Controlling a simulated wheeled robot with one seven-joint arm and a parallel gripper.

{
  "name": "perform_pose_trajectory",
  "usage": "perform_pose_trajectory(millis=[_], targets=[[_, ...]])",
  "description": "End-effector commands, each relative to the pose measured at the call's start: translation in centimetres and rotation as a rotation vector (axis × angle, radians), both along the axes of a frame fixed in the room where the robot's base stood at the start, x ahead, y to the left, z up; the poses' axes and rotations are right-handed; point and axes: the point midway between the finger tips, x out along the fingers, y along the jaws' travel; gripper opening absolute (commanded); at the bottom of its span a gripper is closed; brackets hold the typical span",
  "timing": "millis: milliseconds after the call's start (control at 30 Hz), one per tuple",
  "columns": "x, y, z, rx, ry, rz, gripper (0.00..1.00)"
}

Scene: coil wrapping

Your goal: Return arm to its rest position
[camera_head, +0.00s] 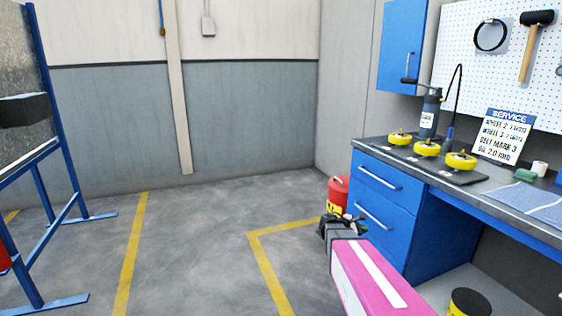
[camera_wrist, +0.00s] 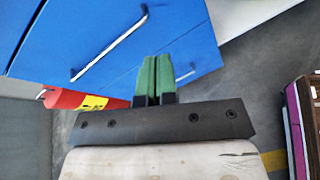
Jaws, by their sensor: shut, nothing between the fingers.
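My gripper (camera_head: 357,224) is in the lower middle of the head view, in front of the blue drawer cabinet (camera_head: 381,215). In the wrist view its two green fingers (camera_wrist: 152,80) are together with nothing between them. Behind them are the cabinet's blue drawer fronts (camera_wrist: 105,45) with a silver handle. My pink arm link fills the bottom of the head view and hides part of the floor and cabinet.
A red canister (camera_head: 337,192) stands on the floor by the cabinet. The workbench (camera_head: 480,193) carries yellow wheels (camera_head: 427,148), a bottle (camera_head: 430,112) and a service sign (camera_head: 503,135). A blue-framed rack (camera_head: 52,130) stands left. The floor between is open, with yellow lines.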

Motion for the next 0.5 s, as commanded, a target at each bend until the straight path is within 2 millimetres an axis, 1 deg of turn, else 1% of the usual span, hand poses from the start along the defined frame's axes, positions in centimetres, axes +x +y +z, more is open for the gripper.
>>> perform_pose_trajectory(millis=[33, 167, 267, 400, 500], targets=[[-1.8, 0.5, -0.6, 0.089, -0.053, -0.047, 0.00], [-5.3, 2.5, -2.9, 0.334, -0.200, -0.204, 0.00], [-7.9, 4.5, -4.4, 0.519, -0.305, -0.350, 0.00], [-11.3, 8.0, -5.9, 0.759, -0.432, -0.584, 0.00], [-13.5, 10.8, -6.5, 0.912, -0.503, -0.769, 0.00]])
